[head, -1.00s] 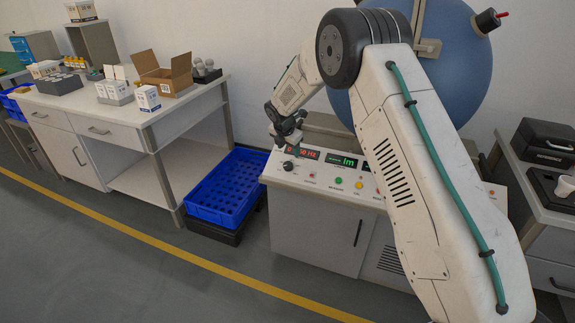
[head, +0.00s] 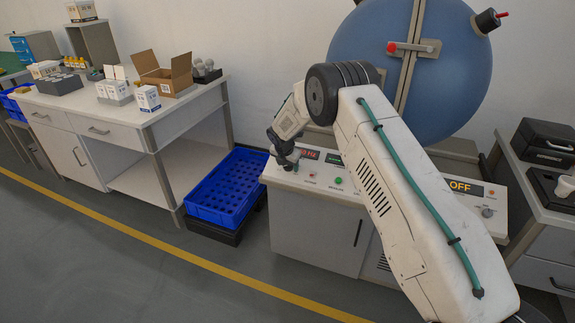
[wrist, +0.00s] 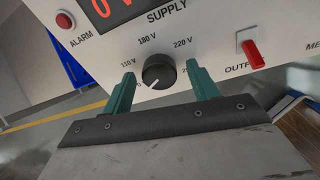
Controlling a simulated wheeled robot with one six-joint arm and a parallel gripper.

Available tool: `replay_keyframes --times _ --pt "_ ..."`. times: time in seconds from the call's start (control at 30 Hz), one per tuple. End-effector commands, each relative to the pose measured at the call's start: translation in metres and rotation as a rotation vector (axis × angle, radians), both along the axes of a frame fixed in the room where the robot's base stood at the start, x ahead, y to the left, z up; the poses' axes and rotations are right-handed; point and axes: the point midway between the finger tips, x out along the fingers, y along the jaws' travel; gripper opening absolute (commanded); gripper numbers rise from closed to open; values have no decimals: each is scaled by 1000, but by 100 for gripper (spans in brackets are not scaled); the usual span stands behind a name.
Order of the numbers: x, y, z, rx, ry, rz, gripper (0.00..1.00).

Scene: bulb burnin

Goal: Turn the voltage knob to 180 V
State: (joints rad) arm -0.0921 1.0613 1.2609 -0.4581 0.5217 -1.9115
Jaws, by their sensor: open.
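The voltage knob (wrist: 158,72) is black and round, on the white panel under the SUPPLY label. Its white pointer mark aims down and slightly left, away from the 180 V label (wrist: 147,39). Labels 110 V and 220 V also show; another at the right is partly hidden by a finger. My gripper (wrist: 161,69) is open, its green fingers on either side of the knob with visible gaps. In the head view my gripper (head: 286,161) is at the console's left end and covers the knob. The red supply display (wrist: 105,8) reads 0 V, cut off at the top.
A red switch (wrist: 250,54) at OUTPUT lies right of the fingers, and a red ALARM lamp (wrist: 65,19) lies left. The console (head: 315,222) has an OFF display (head: 465,187) at its right. A blue crate (head: 222,192) stands left of it. A blue sphere (head: 375,65) stands behind.

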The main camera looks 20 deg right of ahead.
Motion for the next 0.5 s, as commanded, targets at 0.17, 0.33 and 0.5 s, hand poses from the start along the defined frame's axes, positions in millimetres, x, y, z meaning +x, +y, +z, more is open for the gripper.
replay_keyframes --times 0.17,0.33,0.5 --pt "0 0 0 0 0 0 37" --pt "0 0 0 0 0 0 15" --pt "0 0 0 4 -3 -10 15"
